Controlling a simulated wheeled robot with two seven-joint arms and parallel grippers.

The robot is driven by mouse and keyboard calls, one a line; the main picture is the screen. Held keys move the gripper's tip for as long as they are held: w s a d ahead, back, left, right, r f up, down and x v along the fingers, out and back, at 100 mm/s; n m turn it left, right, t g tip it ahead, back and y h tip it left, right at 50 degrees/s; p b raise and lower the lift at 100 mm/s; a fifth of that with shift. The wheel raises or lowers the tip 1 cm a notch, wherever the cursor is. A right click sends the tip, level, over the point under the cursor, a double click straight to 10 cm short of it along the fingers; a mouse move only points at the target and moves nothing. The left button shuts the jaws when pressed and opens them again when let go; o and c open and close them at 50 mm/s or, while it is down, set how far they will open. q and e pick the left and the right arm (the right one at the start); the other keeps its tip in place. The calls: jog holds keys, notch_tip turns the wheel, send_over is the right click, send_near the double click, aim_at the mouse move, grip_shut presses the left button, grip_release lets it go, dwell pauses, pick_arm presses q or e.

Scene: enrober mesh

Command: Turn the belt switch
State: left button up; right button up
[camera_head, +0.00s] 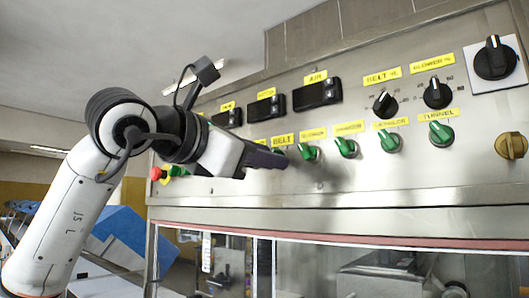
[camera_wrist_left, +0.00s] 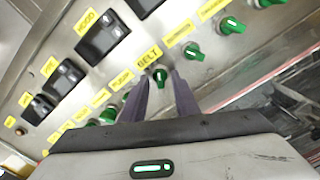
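The belt switch is a small green knob (camera_wrist_left: 160,75) below a yellow BELT label (camera_wrist_left: 149,55) in the left wrist view. In the head view the BELT label (camera_head: 283,139) shows, but my left gripper hides most or all of its knob. My left gripper (camera_head: 277,160) reaches the steel panel from the left. In the left wrist view its two dark fingers (camera_wrist_left: 162,82) are apart, with the knob showing between their tips. I cannot tell whether a finger touches the knob. My right gripper is in neither view.
More green knobs (camera_head: 346,147) stand in a row to the right on the panel (camera_head: 240,200). Black dials (camera_head: 385,103) and dark displays (camera_head: 316,94) sit above.

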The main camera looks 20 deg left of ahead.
pick_arm(q)
jog(key=shift+c, duration=0.4)
grip_shut()
jog(key=n+b, duration=0.5)
jog(key=n, duration=0.7)
jog(key=shift+b, duration=0.4)
